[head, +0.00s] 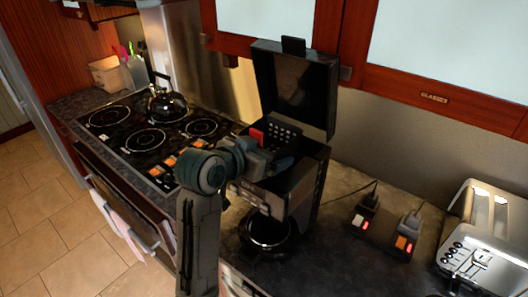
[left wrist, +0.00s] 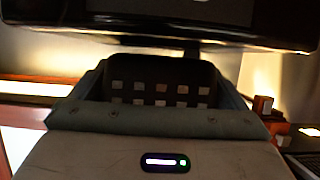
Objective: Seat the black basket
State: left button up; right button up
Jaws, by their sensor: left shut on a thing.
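The black basket (head: 284,136), with rows of pale holes, is at the open top of the black coffee maker (head: 308,185). My left gripper (head: 268,152) is shut on the basket and reaches in from the left. The basket also shows in the left wrist view (left wrist: 160,75), straight ahead of the gripper (left wrist: 158,108). The coffee maker's lid (head: 295,88) stands raised behind the basket. My gripper hides part of the basket's lower side, so I cannot tell whether it touches the machine. My right gripper is not in view.
A glass carafe (head: 268,234) sits in the coffee maker's base. A stove (head: 145,128) with a kettle (head: 167,103) is to the left. A power strip (head: 382,235) with plugs and a toaster (head: 485,240) are to the right. Cabinets hang above.

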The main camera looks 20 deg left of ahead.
pick_arm(q)
jog(key=shift+p, duration=0.4)
jog(key=shift+f+b, duration=0.6)
jog(key=shift+f, duration=0.4)
jog(key=o, duration=0.6)
jog(key=shift+o, duration=0.2)
